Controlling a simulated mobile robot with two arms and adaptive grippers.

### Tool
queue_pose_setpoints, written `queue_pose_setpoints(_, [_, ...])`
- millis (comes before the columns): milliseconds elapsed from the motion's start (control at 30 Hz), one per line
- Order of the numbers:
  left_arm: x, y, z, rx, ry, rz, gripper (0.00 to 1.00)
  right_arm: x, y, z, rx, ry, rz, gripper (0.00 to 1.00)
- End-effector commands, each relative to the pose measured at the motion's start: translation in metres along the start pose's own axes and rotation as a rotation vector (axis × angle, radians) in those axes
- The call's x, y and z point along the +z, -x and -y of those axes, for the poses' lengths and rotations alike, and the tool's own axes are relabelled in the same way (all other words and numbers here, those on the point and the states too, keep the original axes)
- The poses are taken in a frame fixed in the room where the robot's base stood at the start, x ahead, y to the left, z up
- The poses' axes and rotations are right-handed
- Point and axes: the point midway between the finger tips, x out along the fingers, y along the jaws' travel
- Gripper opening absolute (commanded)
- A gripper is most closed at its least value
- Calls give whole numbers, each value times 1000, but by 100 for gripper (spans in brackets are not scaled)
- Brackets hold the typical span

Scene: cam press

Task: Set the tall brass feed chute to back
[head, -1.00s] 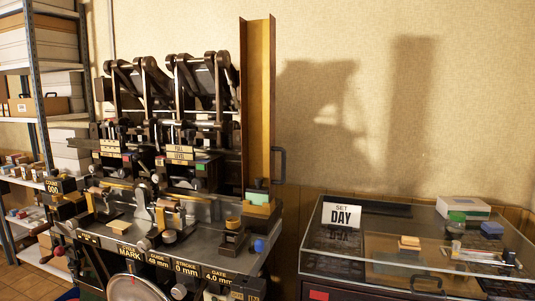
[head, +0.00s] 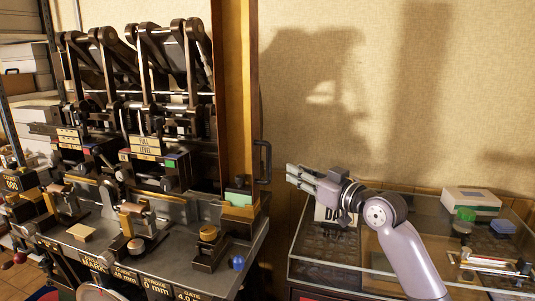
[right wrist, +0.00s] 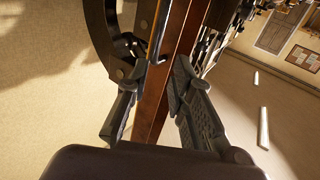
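The tall brass feed chute (head: 252,90) stands upright at the right end of the press, its top cut off in the head view. A dark loop handle (head: 266,160) sits on its right side. My right gripper (head: 290,176) is just right of the handle, pointing left at it, with a small gap. In the right wrist view, the fingers of my right gripper (right wrist: 158,72) are apart. The brown chute (right wrist: 172,70) shows between and beyond them, and the curved dark handle (right wrist: 97,30) shows at upper left near the left fingertip. My left gripper is out of view.
The press (head: 120,150) with levers and labelled dials fills the left. A shelf (head: 20,60) is at far left.

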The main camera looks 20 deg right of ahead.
Motion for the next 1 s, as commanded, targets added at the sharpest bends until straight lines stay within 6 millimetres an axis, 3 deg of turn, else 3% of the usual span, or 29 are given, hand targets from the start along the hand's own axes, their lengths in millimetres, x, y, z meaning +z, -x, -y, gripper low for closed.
queue_pose_setpoints(167, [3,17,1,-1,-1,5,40,-4,-42,1,-2,-2,1,21])
queue_pose_setpoints(500, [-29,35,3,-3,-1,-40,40,-2,-105,0,1,-1,2,21])
queue_pose_setpoints(700, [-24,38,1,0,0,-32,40,0,-121,0,1,1,2,21])
queue_pose_setpoints(1000, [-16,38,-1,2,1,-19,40,1,-124,0,1,2,2,21])
